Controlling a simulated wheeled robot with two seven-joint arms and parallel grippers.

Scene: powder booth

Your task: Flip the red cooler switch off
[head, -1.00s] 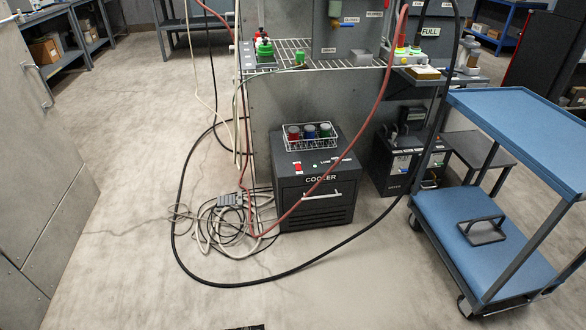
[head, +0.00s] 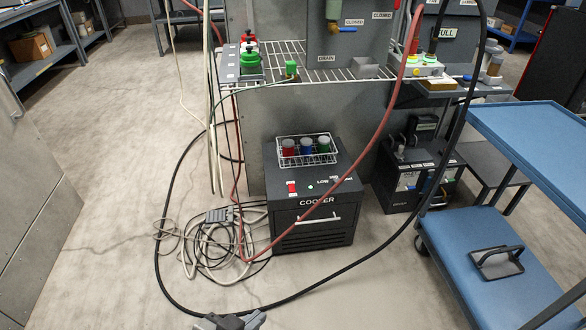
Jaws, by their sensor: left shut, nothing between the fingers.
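The dark grey cooler (head: 312,225) stands on the floor in the middle of the head view, with a COOLER label and a light handle on its front. Its red switch (head: 291,188) is on the top face near the left front corner, beside a small green light; its on or off position is too small to tell. My left gripper (head: 232,321) shows at the bottom edge, well short of the cooler and to its lower left. It is shut and empty, and partly cut off by the frame. My right gripper is not in view.
A wire basket (head: 306,151) with red, blue and green jars sits on the cooler. A red hose (head: 372,128) crosses in front of the cooler's right side. A black hose (head: 171,222) loops around on the floor, with coiled cables (head: 217,247) left. A blue cart (head: 500,290) stands right.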

